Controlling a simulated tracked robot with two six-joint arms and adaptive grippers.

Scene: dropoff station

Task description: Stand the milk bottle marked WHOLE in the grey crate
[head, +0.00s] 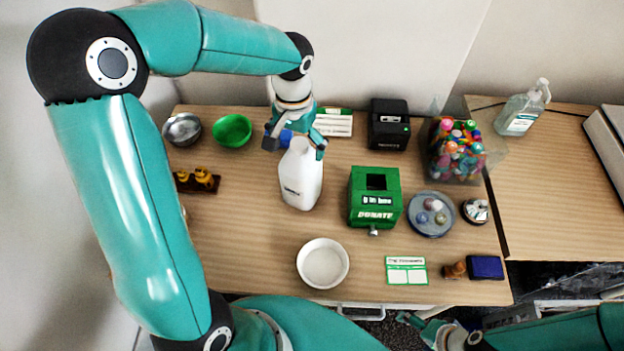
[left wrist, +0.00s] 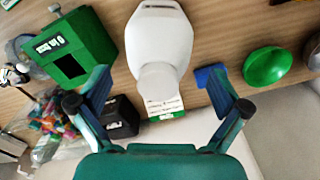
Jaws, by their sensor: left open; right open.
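A white milk bottle (head: 301,180) stands upright on the wooden table in the head view; its dark label is too small to read. My left gripper (head: 296,145) is open at the bottle's top, pointing down. In the left wrist view the bottle (left wrist: 160,40) appears between the spread fingers of the left gripper (left wrist: 158,88), its neck toward the palm; contact cannot be told. My right gripper (head: 424,325) is at the bottom edge of the head view, open, empty and away from the bottle. I cannot make out a grey crate in either view.
A green donation box (head: 375,200) stands right of the bottle, a white bowl (head: 323,263) in front. Behind are a green bowl (head: 232,130), a metal bowl (head: 183,129) and a black printer (head: 389,125). Small amber bottles (head: 204,178) stand left. The table's left front is clear.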

